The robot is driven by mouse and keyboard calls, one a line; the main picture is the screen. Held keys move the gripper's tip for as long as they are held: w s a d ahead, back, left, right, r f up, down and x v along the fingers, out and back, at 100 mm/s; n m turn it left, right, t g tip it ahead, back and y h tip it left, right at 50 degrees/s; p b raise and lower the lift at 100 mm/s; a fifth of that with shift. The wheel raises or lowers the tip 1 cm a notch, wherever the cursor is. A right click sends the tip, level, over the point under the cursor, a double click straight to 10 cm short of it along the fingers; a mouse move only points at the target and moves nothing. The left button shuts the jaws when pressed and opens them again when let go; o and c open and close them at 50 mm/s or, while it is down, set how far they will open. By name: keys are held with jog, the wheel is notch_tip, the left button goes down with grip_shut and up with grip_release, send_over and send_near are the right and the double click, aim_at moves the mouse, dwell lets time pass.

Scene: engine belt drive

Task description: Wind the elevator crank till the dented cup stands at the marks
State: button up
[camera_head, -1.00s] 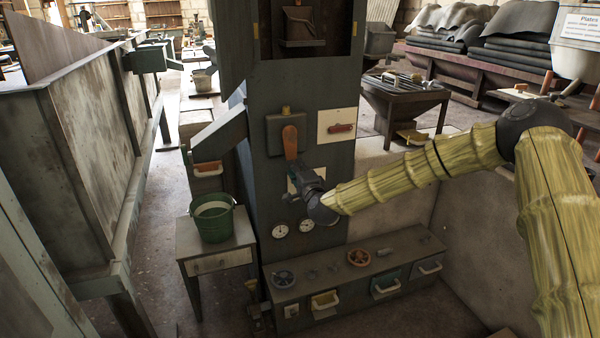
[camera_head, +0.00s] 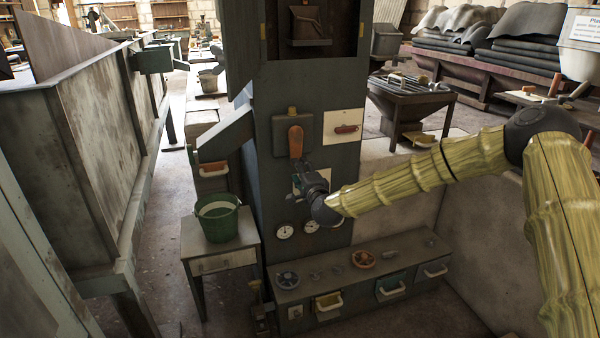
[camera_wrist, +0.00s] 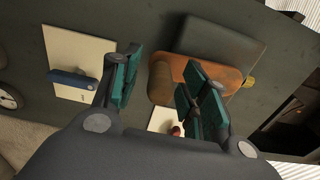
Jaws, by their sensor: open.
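The crank (camera_head: 295,140) is an orange-brown arm on a dark box on the front of the green-grey elevator casing (camera_head: 275,200). It hangs about straight down. My gripper (camera_head: 303,172) is just below it, in front of the casing. In the wrist view, my open gripper (camera_wrist: 163,74) has its teal-padded fingers on either side of the crank (camera_wrist: 163,84); I cannot tell whether they touch it. A brown cup (camera_head: 309,23) shows in the casing's window; I cannot make out a dent. Small yellow marks (camera_head: 361,30) sit at the window's sides.
A white plate with a red handle (camera_head: 347,129) is right of the crank. Two gauges (camera_head: 284,232) sit below my gripper. A green bucket (camera_head: 216,219) stands on a small table at the left. A low bench (camera_head: 325,264) with drawers and loose parts lies below.

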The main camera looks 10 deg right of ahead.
jog(key=s+d, duration=0.2)
jog(key=s, duration=0.9)
jog(key=shift+s+d, duration=0.15)
jog(key=shift+s, duration=0.25)
